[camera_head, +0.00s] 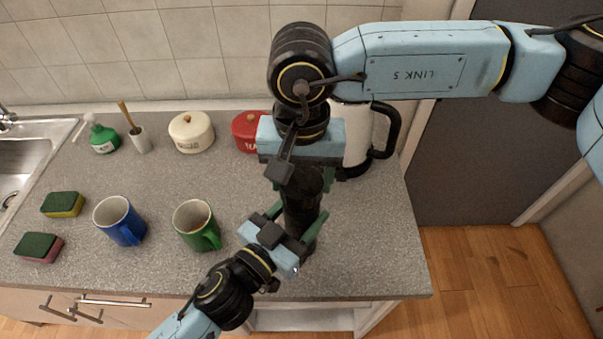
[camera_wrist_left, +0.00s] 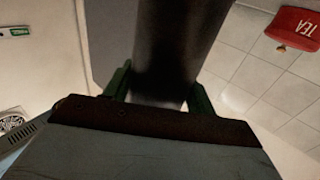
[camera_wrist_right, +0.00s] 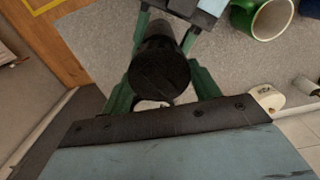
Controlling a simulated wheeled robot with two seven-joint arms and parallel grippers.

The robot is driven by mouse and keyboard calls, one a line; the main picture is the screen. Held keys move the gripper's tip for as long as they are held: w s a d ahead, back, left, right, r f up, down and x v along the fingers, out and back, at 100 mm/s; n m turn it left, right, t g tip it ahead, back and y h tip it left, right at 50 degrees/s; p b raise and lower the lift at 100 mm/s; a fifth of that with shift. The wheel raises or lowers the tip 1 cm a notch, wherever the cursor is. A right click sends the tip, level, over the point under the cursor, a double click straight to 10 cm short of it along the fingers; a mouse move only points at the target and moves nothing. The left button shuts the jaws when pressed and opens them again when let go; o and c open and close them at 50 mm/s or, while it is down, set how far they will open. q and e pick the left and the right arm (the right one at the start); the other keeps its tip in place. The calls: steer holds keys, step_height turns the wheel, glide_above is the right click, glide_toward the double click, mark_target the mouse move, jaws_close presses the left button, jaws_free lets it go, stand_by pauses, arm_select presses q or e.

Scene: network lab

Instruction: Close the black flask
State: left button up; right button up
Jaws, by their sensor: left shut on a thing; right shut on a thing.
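The black flask (camera_head: 302,207) is in front of me at the right part of the counter, between both grippers and roughly upright. My left gripper (camera_head: 290,224) is shut on its body from the front; the left wrist view shows the dark body (camera_wrist_left: 176,45) between the green fingers. My right gripper (camera_head: 299,180) is shut on its top end from above. The right wrist view shows the round black top (camera_wrist_right: 160,72) between the fingers. The top and body look in line, but the seam is hidden, so I cannot tell whether they touch.
A green mug (camera_head: 197,226) and a blue mug (camera_head: 119,221) stand left of the flask. A red canister (camera_head: 246,131), a cream canister (camera_head: 191,132) and a white kettle (camera_head: 357,140) stand behind. Two sponges (camera_head: 62,204) (camera_head: 38,248) lie by the sink. The counter's front right corner is clear.

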steer(key=shift+f, duration=0.55)
